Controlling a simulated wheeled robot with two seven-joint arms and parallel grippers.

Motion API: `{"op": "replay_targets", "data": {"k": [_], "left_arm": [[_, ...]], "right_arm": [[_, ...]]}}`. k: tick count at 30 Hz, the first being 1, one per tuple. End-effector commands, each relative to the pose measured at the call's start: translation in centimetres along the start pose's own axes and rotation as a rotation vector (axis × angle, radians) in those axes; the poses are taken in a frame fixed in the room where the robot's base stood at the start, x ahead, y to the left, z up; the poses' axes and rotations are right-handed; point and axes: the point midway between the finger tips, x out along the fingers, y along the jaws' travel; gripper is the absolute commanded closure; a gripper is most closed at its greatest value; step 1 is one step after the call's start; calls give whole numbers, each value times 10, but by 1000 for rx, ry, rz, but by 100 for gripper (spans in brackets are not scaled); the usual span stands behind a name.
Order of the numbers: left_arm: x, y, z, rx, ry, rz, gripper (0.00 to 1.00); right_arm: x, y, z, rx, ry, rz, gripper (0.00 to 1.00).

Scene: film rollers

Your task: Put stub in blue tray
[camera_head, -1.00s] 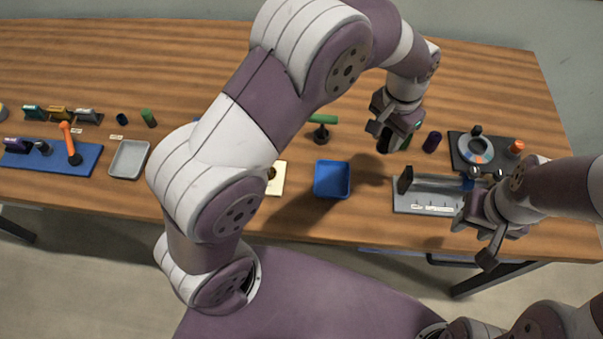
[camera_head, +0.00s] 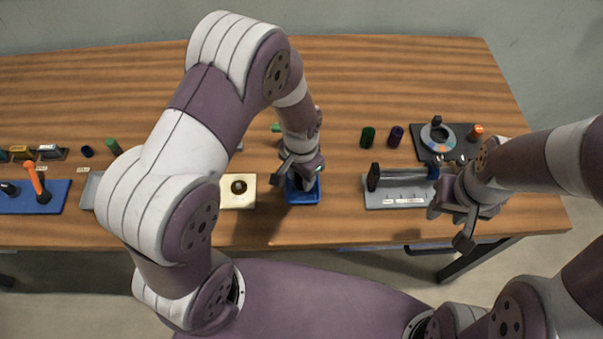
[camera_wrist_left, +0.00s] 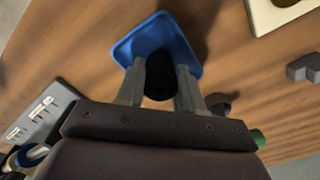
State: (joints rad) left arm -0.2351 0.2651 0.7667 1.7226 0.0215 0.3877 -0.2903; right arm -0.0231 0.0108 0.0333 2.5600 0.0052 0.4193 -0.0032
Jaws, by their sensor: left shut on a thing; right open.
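The blue tray (camera_head: 304,197) is on the table near its front edge, partly hidden under my left gripper. My left gripper (camera_head: 302,182) is over the tray. In the left wrist view its fingers (camera_wrist_left: 160,92) are shut on a black, round-ended stub (camera_wrist_left: 159,76). The stub overlaps the near part of the blue tray (camera_wrist_left: 150,33) in that view; I cannot tell whether it touches the tray floor. My right gripper (camera_head: 464,219) is open and empty, at the front of the grey rack.
Right of the tray is a grey rack (camera_head: 400,203). A dark dial board (camera_head: 427,152) is at the right. A cream block with a hole (camera_head: 246,201) is close left of the tray.

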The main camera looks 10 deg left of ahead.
Motion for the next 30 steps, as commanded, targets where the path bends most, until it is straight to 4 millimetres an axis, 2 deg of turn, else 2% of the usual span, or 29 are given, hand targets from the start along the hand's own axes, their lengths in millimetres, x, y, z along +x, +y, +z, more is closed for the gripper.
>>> {"op": "replay_targets", "data": {"k": [3,4,6,14,17,20,27,30], "left_arm": [[3,0,0,0,1,0,100],[4,0,0,0,0,0,60],[3,0,0,0,0,0,38],[2,0,0,0,0,0,38],[-5,0,-1,0,2,0,38],[-25,0,-2,0,5,-2,38],[-88,0,-1,0,4,-1,38],[-106,0,-1,0,2,-1,38]], "right_arm": [[2,0,0,0,0,0,57],[2,0,0,0,0,0,57],[2,0,0,0,0,0,57],[1,0,0,0,0,0,57],[0,0,0,0,0,0,57],[0,0,0,0,0,0,57],[1,0,0,0,0,0,57],[1,0,0,0,0,0,57]]}}
